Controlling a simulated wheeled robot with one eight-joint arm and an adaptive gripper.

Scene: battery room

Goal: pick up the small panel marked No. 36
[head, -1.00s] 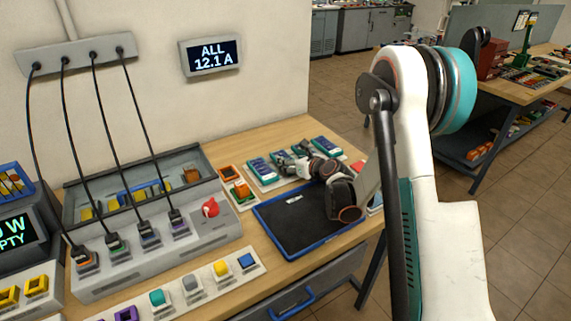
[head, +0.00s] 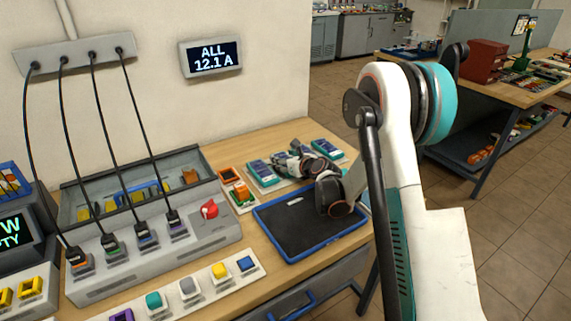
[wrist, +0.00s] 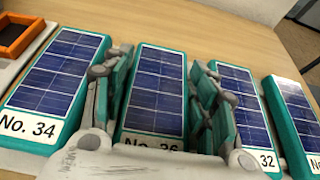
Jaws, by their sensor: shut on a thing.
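The small panel No. 36 (wrist: 158,92) is a blue solar panel with a teal frame and a white label, in the middle of a row in the wrist view. My gripper (wrist: 158,82) has one finger along each long side of it and is shut on it. The lower part of its label is hidden by my gripper. In the head view my gripper (head: 290,162) is over the row at the back of the bench and hides most of this panel. I cannot tell whether the panel is off its support.
Panel No. 34 (wrist: 60,82) is close on the left, panel No. 32 (wrist: 246,108) close on the right, and another panel (wrist: 296,120) beyond it. A blue-rimmed dark tray (head: 290,228) lies in front. A grey charger with cables (head: 150,245) stands left.

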